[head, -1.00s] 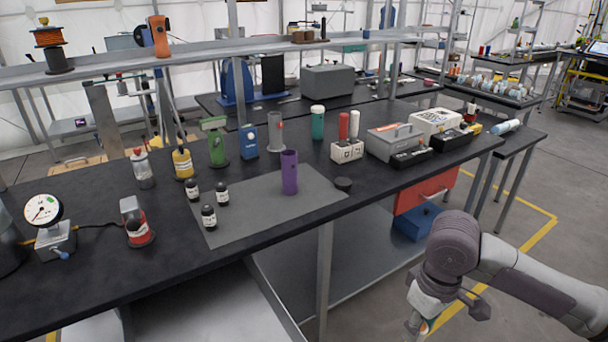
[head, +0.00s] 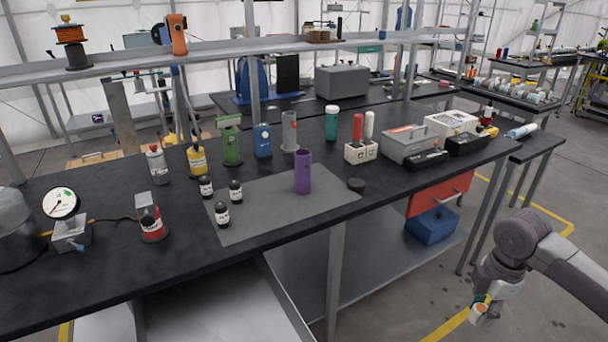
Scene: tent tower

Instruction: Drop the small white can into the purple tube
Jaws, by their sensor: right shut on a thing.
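The purple tube (head: 303,172) stands upright on the grey mat (head: 262,220) on the black workbench, its open end up. My right gripper (head: 482,308) is low at the right, out over the floor in front of the bench and well away from the tube. It is shut on a small whitish thing (head: 479,313) with some orange and green on it. This may be the small white can, but it is small and partly hidden by the gripper. My left gripper is not in view.
Behind stand a grey cylinder (head: 289,132) and a white block with red and white sticks (head: 361,151).

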